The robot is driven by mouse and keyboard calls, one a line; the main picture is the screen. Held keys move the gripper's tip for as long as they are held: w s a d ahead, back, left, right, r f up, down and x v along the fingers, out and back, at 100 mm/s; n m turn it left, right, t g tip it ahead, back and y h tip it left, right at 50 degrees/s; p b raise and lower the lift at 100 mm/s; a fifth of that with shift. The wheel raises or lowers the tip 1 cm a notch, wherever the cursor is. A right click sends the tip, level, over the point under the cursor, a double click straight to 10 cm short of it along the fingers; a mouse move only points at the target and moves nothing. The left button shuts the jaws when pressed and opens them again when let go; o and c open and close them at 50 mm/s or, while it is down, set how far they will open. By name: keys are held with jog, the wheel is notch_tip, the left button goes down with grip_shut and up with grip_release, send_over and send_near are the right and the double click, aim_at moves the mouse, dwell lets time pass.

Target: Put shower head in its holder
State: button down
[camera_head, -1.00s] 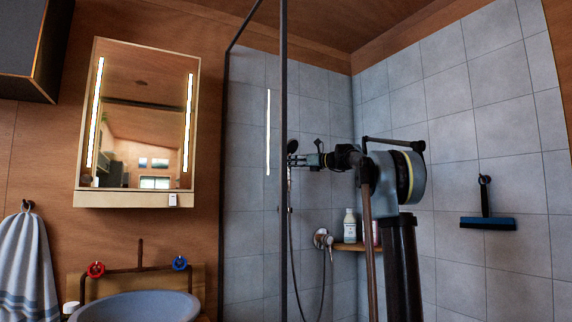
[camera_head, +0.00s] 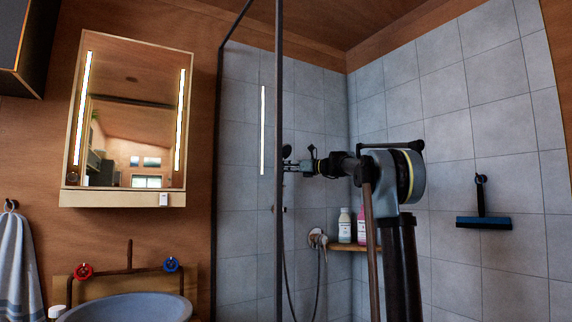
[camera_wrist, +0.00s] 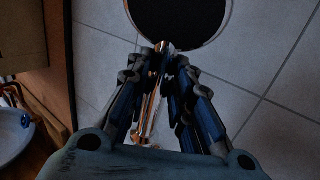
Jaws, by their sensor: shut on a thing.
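The shower head (camera_wrist: 180,18) shows in the wrist view as a large dark disc with a pale rim, just beyond my fingertips. My gripper (camera_wrist: 165,62) is shut on its shiny handle (camera_wrist: 152,105), which runs back between the fingers. In the head view my gripper (camera_head: 291,166) is small, inside the shower behind the dark glass frame, with the dark shower head (camera_head: 287,152) at its tip. The hose (camera_head: 290,285) hangs below. A small fitting (camera_head: 279,209) shows lower down beside the frame post; I cannot tell whether it is the holder.
The dark frame post (camera_head: 279,100) stands in front of the gripper. A mixer valve (camera_head: 317,237) and a wooden shelf (camera_head: 345,248) with bottles are below my arm. A squeegee (camera_head: 483,221) hangs on the right wall. A basin (camera_head: 125,308) is at lower left.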

jog(key=shift+d+f, duration=0.15)
jog(key=shift+f, duration=1.35)
jog(key=shift+f, duration=2.75)
dwell(0.8)
jog(key=c, duration=1.3)
grip_release()
jog(key=shift+c, duration=0.2)
jog(key=v, duration=1.2)
